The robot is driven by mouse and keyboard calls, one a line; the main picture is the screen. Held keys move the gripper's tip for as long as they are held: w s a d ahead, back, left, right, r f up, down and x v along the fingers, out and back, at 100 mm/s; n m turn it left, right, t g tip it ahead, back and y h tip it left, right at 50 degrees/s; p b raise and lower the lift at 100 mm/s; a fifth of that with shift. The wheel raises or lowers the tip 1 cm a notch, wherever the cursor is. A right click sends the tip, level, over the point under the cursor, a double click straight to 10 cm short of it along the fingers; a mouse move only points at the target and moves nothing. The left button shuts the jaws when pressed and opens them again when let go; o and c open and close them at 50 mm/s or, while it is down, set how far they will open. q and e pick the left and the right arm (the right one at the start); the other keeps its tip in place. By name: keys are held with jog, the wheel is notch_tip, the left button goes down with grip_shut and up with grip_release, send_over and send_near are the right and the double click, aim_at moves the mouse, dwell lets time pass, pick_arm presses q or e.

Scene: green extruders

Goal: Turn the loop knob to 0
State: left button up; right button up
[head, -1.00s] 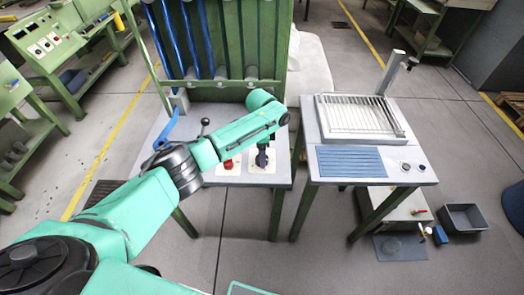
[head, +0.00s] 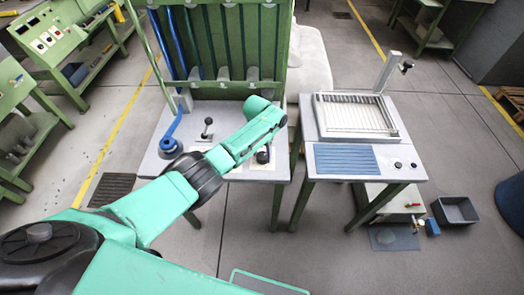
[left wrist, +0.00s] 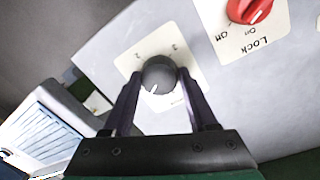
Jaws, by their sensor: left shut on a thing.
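The loop knob (left wrist: 159,71) shows in the left wrist view as a round dark grey knob with a white pointer line. It sits on a white plate (left wrist: 147,49) whose markings are too small to read. My left gripper (left wrist: 158,78) has its two dark fingers on either side of the knob, shut on it.
A red knob (left wrist: 249,9) marked Lock, with On and Off, is beside the loop knob's plate. In the head view my arm covers it. A black-topped lever (head: 207,125) and a blue round part (head: 170,146) stand on the console. A side table (head: 407,171) stands to the right.

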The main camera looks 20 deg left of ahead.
aim_at(261, 156)
pick_arm(q)
jog(key=n+p, duration=0.2)
jog(key=n, duration=0.4)
jog(key=shift+r, duration=0.2)
jog(key=n+p, duration=0.1)
jog(key=n, duration=0.5)
jog(key=shift+w+t, duration=0.1)
jog(key=shift+t, duration=0.3)
jog(key=o, duration=1.1)
jog(key=shift+o, duration=1.3)
jog(key=shift+f, duration=0.1)
jog(key=r+p, duration=0.3)
jog(key=r, duration=0.2)
jog(key=shift+s+r+p, duration=0.2)
jog(key=shift+r+p, duration=0.05)
jog(key=shift+p, duration=0.15)
notch_tip(261, 156, up, 9)
jog(key=shift+s+a, duration=0.3)
